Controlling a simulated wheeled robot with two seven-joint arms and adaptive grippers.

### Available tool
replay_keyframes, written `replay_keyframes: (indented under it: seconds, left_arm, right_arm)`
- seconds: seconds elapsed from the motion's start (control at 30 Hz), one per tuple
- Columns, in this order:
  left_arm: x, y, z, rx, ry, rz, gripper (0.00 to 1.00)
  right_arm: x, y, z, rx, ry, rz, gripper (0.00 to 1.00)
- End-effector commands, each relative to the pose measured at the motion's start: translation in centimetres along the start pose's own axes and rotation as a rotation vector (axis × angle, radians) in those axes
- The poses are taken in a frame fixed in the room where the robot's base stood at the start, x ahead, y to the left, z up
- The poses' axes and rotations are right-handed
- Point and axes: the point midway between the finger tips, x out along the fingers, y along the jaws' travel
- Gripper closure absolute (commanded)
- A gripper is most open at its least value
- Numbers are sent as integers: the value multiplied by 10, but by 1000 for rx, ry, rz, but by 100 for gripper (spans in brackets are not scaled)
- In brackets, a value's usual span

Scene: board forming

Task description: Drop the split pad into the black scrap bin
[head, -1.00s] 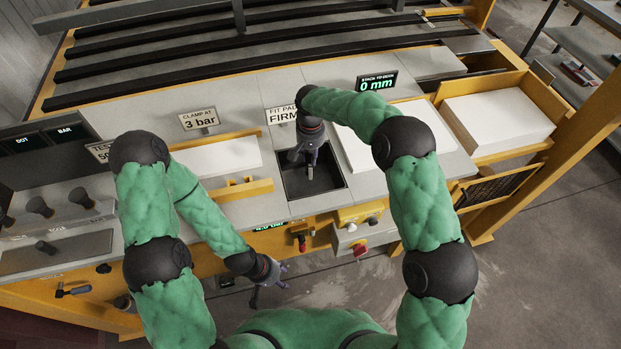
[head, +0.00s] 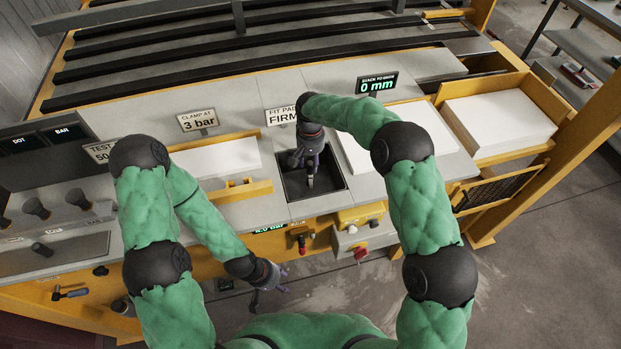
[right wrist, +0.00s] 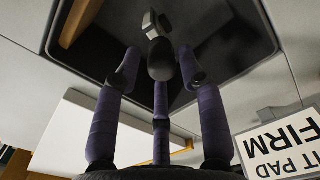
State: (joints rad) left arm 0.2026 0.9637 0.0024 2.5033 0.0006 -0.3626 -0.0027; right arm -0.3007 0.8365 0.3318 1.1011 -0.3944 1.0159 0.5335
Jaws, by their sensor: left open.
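The black scrap bin (head: 331,184) is a square, dark opening set in the grey bench top, and it also shows in the right wrist view (right wrist: 235,35). My right gripper (head: 310,170) points down over the bin. In the right wrist view my right gripper (right wrist: 160,72) has its purple fingers gathered around a small dark, rounded piece with a grey end, seemingly the split pad (right wrist: 156,26). Any split in it is not visible. My left gripper (head: 270,292) is open and empty, low in front of the bench.
A FIRM sign (head: 282,116) stands behind the bin. A white board (head: 360,150) lies to the bin's right, and a yellow-edged clamp station (head: 235,192) lies to its left. A yellow tray (head: 520,100) holds white sheets.

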Motion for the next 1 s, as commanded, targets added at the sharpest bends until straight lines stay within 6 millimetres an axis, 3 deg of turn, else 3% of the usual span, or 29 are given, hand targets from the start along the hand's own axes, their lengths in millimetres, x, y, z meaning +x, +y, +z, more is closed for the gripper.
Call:
replay_keyframes:
  seconds: [0.33,0.47,1.0]
  left_arm:
    - [0,0,0,0,0,0,54]
    - [0,0,0,0,0,0,54]
    - [0,0,0,0,0,0,54]
  right_arm:
    - [-1,0,0,0,0,0,48]
    - [-10,0,-1,0,3,-1,48]
    - [-104,0,-1,0,2,0,48]
